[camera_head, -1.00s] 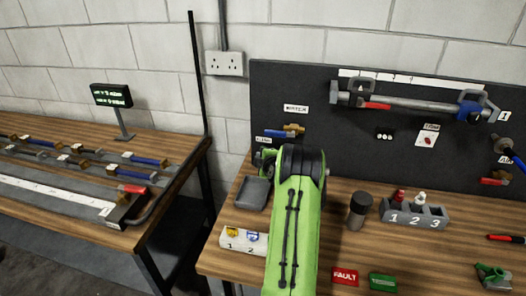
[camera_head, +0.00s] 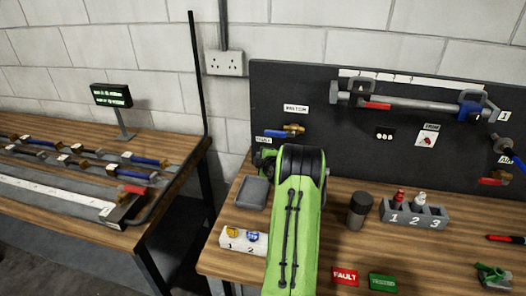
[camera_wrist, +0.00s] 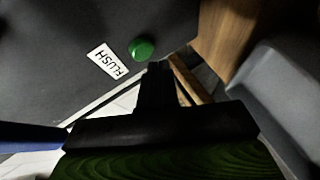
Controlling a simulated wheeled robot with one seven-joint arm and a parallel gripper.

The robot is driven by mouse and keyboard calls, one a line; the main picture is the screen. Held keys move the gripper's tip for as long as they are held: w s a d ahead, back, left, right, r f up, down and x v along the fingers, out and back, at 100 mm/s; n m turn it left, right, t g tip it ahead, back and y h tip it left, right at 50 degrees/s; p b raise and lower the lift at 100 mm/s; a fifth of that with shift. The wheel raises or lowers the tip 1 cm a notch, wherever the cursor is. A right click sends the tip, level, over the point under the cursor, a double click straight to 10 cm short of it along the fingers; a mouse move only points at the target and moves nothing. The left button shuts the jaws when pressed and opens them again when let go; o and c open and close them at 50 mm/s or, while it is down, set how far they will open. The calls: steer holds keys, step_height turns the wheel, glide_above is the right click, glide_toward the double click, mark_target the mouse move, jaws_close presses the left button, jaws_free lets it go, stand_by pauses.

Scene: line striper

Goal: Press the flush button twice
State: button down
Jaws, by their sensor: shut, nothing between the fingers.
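The flush button is a round green button (camera_wrist: 142,48) on the dark panel in the wrist view. A white label reading FLUSH (camera_wrist: 107,60) is beside it. My gripper (camera_wrist: 157,68) is shut and empty, its dark fingertips close to the button's lower edge in that view. I cannot tell whether they touch it.
The dark panel (camera_head: 330,140) holds a blue-handled valve (camera_head: 290,130) and a clamped pipe (camera_head: 410,104). A grey tray (camera_head: 254,193), a dark cylinder (camera_head: 358,212) and a numbered block (camera_head: 412,215) stand on the wooden bench. A second bench (camera_head: 60,235) is at left.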

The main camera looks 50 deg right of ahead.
steer(key=shift+w+d+b, duration=0.1)
steer(key=shift+b, duration=0.2)
steer(key=shift+d+f, duration=0.1)
steer(key=shift+d, duration=0.05)
steer(key=shift+w+d+b, duration=0.1)
steer(key=shift+b, duration=0.3)
steer(key=shift+w+d+b, duration=0.15)
steer(key=shift+d+b, duration=0.15)
steer(key=shift+d, duration=0.15)
stand_by(0.5)
steer(key=shift+a+b, duration=0.4)
steer(key=shift+b, duration=0.2)
steer(key=shift+s+a+b, duration=0.3)
steer(key=shift+a, duration=0.1)
